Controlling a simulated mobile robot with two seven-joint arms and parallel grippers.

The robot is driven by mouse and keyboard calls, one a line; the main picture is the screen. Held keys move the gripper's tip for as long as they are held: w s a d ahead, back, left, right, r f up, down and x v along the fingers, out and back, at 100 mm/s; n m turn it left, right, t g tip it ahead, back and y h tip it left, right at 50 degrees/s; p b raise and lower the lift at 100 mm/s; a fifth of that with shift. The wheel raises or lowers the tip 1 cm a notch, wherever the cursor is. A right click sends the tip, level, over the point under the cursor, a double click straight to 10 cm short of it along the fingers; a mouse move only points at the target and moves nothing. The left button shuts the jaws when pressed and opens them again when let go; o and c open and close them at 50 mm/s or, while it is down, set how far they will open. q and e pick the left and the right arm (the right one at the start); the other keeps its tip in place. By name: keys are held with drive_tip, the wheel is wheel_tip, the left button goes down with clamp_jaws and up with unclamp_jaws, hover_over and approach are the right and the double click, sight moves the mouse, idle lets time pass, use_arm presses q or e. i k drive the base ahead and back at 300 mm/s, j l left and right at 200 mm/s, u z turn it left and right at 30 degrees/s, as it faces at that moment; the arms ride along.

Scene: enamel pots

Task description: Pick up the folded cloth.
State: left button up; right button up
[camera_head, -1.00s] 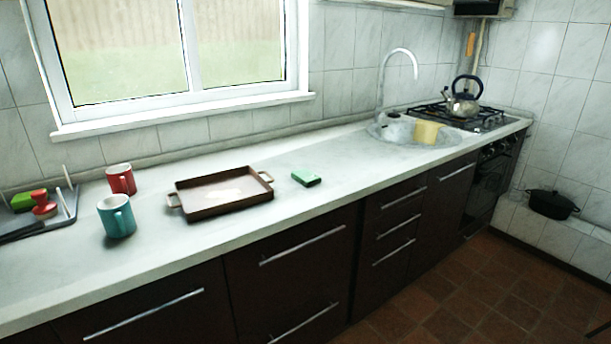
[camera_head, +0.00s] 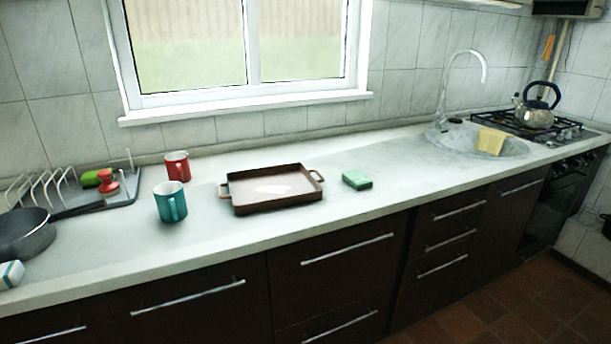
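A yellow cloth (camera_head: 491,140) lies draped at the round sink (camera_head: 460,137) on the right part of the counter. It looks folded, but its layers are too small to make out. A flat pale patch (camera_head: 272,189) shows inside the brown tray (camera_head: 240,207); I cannot tell whether it is an object or a reflection. Neither of my grippers is in view.
On the counter (camera_head: 330,218) are a teal mug (camera_head: 170,203), a red mug (camera_head: 177,166), a green sponge (camera_head: 356,180), a dish rack (camera_head: 120,191) and a dark pan (camera_head: 24,235). A kettle (camera_head: 535,112) stands on the stove.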

sight(358, 181)
drive_tip(key=i+l+u, duration=0.35)
drive_tip(key=l, duration=0.3)
drive_tip(key=i+l+u, duration=0.2)
drive_tip(key=l, duration=0.15)
drive_tip(key=i+l+u, duration=0.2)
drive_tip(key=l, duration=0.2)
drive_tip(key=l+u, duration=0.15)
drive_tip(key=l, duration=0.25)
